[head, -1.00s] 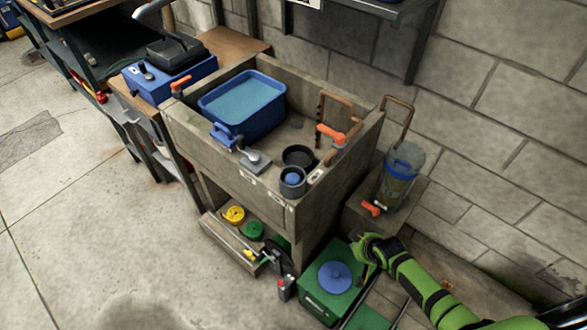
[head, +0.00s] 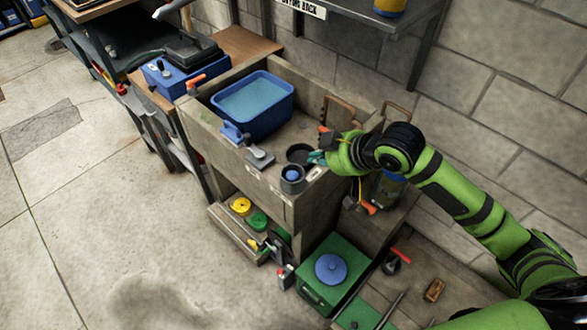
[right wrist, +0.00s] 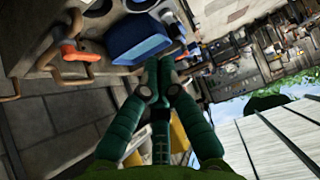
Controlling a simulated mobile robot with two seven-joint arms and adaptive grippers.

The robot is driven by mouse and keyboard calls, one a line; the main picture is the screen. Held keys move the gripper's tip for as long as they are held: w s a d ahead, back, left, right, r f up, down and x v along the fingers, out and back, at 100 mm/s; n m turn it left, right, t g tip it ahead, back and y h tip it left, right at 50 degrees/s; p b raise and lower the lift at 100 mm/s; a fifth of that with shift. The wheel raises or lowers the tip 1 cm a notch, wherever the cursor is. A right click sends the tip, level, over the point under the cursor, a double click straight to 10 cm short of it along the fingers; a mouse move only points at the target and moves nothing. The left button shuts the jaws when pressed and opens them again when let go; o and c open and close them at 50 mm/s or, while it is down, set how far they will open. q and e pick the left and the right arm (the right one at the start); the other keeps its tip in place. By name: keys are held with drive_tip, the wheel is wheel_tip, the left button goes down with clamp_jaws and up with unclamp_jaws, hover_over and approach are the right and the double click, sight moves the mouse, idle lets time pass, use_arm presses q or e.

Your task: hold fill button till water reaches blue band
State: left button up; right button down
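My right gripper (head: 317,158) is over the near right corner of the concrete sink (head: 240,165), close to a small dark cup with a blue round top (head: 291,174). In the right wrist view its fingers (right wrist: 156,85) meet at the tips, with nothing seen between them. I cannot tell whether it touches the cup. A blue tub (head: 252,103) with pale blue water stands in the sink; I cannot make out a band on it. A clear container with blue (head: 393,187) right of the sink is mostly hidden behind my arm. My left gripper is not in view.
A dark round pan (head: 299,154) lies beside the cup. An orange-handled valve shows in the right wrist view (right wrist: 78,53). A green box with a blue disc (head: 331,268) stands below. A blue case (head: 178,75) sits left of the sink. Floor at left is open.

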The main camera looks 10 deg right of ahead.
drive_tip(key=shift+w, duration=0.1)
drive_tip(key=p, duration=0.2)
hover_over(293, 178)
wheel_tip(293, 178, down, 7)
drive_tip(key=shift+f, duration=0.15)
wheel_tip(293, 178, down, 3)
drive_tip(key=shift+d+r, duration=0.15)
drive_tip(key=shift+r, duration=0.05)
drive_tip(key=shift+f, duration=0.6)
